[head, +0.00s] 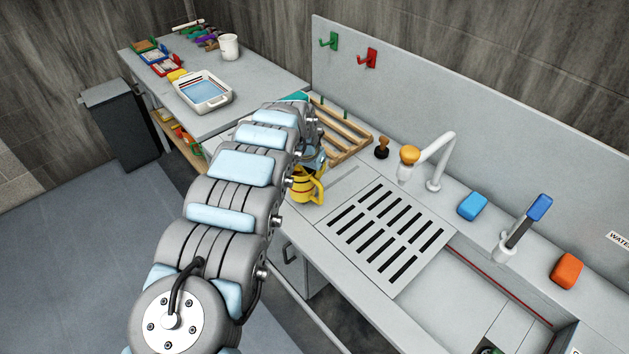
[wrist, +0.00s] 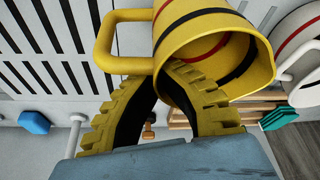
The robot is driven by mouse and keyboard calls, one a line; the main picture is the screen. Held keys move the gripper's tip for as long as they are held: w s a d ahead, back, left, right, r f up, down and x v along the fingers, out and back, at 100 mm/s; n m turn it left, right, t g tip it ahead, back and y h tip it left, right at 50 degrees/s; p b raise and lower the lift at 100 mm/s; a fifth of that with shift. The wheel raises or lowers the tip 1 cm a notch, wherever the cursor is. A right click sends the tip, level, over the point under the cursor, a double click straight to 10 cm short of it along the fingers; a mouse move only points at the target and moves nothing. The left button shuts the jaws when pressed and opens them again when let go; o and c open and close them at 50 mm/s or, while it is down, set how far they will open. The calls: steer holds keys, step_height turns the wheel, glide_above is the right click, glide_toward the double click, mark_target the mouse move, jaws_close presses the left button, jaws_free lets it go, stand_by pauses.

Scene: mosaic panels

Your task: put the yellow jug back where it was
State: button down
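The yellow jug (head: 306,187) has dark and red bands and a side handle. It is upright at the front of the counter, left of the slotted drain panel (head: 388,235). In the wrist view the jug (wrist: 212,45) fills the upper middle, its mouth turned to the camera. My gripper (wrist: 160,78) is closed at the jug's rim beside the handle, with its ribbed yellow fingers nearly meeting there. In the head view my arm hides most of the gripper. I cannot tell whether the jug's base touches the counter.
A wooden rack (head: 345,130) stands behind the jug. A white vessel with a red band (wrist: 300,45) is close beside it in the wrist view. A tap (head: 438,165), blue block (head: 472,206) and orange block (head: 567,270) line the back. The slotted panel is clear.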

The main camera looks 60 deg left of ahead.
mark_target(314, 187)
steer(key=shift+w+f, duration=0.1)
steer(key=shift+w+a+f, duration=0.15)
steer(key=shift+f, duration=1.6)
steer(key=c, duration=1.2)
jaws_free()
steer(key=shift+c, duration=0.2)
